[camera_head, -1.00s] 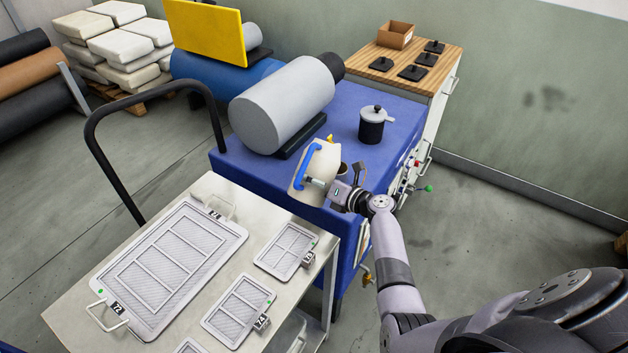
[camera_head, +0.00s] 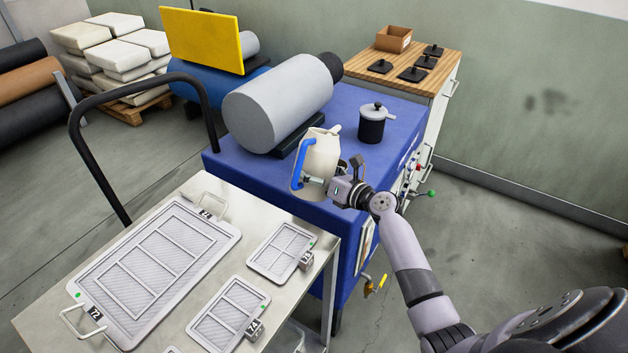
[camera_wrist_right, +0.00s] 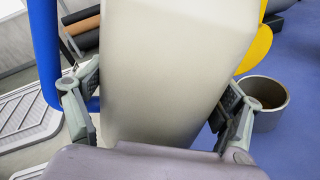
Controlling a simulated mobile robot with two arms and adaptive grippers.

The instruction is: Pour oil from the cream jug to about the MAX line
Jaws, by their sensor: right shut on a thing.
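The cream jug (camera_head: 322,155) with its blue handle (camera_head: 301,160) is held over the front edge of the blue machine bench and looks near upright. In the right wrist view the jug's body (camera_wrist_right: 170,65) fills the middle. My right gripper (camera_head: 320,184) is shut on the jug, with one finger on each side of its body; it also shows in the wrist view (camera_wrist_right: 158,103). A round open metal neck (camera_wrist_right: 267,98) stands beside the jug in the wrist view. I see no oil stream and cannot make out a MAX line. My left gripper is not in view.
A grey cylinder (camera_head: 280,105) and a lidded dark pot (camera_head: 373,125) stand on the blue bench (camera_head: 400,115). A steel cart (camera_head: 268,212) with framed filter panels (camera_head: 150,268) is in front. A wooden-topped cabinet (camera_head: 445,62) stands behind. Floor at the right is clear.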

